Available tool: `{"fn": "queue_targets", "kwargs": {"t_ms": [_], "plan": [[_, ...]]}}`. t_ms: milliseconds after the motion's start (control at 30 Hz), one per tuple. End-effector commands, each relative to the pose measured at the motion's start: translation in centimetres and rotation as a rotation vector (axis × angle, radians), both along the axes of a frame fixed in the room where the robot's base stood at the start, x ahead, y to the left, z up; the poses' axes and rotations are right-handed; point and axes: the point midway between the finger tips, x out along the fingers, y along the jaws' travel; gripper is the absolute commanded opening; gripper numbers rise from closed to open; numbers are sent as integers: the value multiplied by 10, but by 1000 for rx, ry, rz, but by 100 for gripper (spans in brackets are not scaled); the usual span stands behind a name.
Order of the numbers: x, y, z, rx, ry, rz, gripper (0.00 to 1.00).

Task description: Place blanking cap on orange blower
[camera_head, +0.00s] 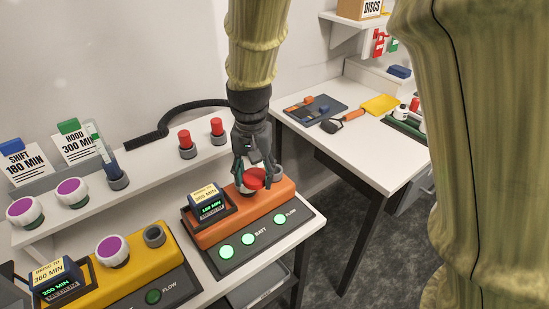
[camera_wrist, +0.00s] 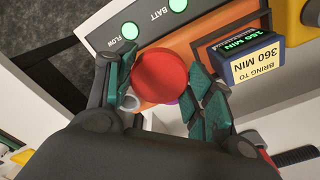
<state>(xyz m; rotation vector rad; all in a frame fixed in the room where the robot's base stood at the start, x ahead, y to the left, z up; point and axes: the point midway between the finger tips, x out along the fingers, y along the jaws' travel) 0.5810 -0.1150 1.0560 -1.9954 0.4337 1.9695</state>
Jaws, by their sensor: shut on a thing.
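My gripper (camera_head: 252,172) reaches down over the orange blower (camera_head: 212,234) and is shut on a red blanking cap (camera_head: 256,180). In the wrist view the round red cap (camera_wrist: 160,75) sits between the two green-padded fingers of my gripper (camera_wrist: 158,82). The cap is over the blower's right end, which also shows orange in the wrist view (camera_wrist: 203,42). A light grey round part (camera_wrist: 130,103) and a sliver of purple show beside and below the cap. The fingers and cap hide most of what is under them; I cannot tell whether the cap touches a port.
A battery block (camera_head: 205,197) stands on the blower's left. A yellow blower (camera_head: 170,262) is at front left, with a purple-topped cap and an open grey port. Two red caps (camera_head: 186,138) stand on the back shelf. A side table (camera_head: 375,150) holds tools.

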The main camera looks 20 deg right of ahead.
Motion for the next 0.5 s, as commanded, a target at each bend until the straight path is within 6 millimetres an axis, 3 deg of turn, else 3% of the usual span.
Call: {"fn": "queue_targets", "kwargs": {"t_ms": [200,500], "plan": [[35,-32,-5,1,5,-3,29],[72,-71,-10,1,5,-4,29]]}}
